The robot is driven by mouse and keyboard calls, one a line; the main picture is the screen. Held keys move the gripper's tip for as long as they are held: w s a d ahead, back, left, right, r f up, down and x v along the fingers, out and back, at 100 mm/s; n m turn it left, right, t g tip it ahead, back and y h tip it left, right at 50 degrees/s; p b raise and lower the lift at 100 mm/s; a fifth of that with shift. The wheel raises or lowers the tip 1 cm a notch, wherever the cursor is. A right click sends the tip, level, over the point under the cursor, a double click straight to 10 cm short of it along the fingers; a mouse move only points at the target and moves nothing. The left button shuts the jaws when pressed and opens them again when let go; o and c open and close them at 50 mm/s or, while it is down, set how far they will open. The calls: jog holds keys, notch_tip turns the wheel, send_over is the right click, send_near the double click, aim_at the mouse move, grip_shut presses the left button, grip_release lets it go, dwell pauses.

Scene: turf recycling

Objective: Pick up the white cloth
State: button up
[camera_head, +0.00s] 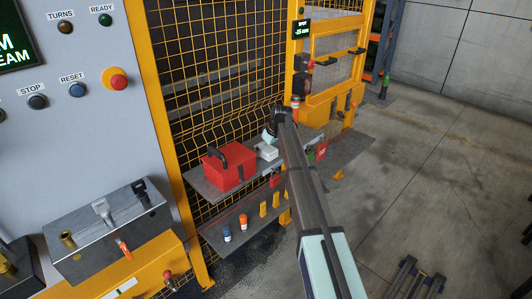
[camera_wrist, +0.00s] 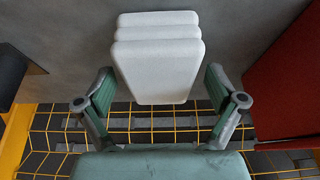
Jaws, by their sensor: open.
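The white cloth (camera_wrist: 158,72) looks like a folded stack of several layers on a grey shelf in the wrist view. In the head view, the white cloth (camera_head: 267,151) lies beside the red toolbox. My gripper (camera_wrist: 159,82) is open in the wrist view, with one green-padded finger on each side of the cloth's near part. I see no contact between fingers and cloth. In the head view my gripper (camera_head: 269,136) is small and partly hidden by my arm, just above the cloth.
The red toolbox (camera_head: 229,167) with a dark handle stands left of the cloth; a red surface (camera_wrist: 290,85) is close on the right in the wrist view. Yellow mesh fencing (camera_head: 215,70) rises behind the grey shelf (camera_head: 208,190). A lower shelf (camera_head: 240,236) holds small bottles.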

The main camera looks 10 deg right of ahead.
aim_at(266, 147)
jog(key=shift+f, duration=0.1)
dwell(0.3)
jog(key=c, duration=1.2)
jog(key=shift+c, duration=0.2)
jog(key=shift+r, duration=0.2)
jog(key=shift+r, duration=0.2)
notch_tip(266, 147, up, 20)
jog(key=b, duration=0.5)
jog(key=shift+f, duration=0.1)
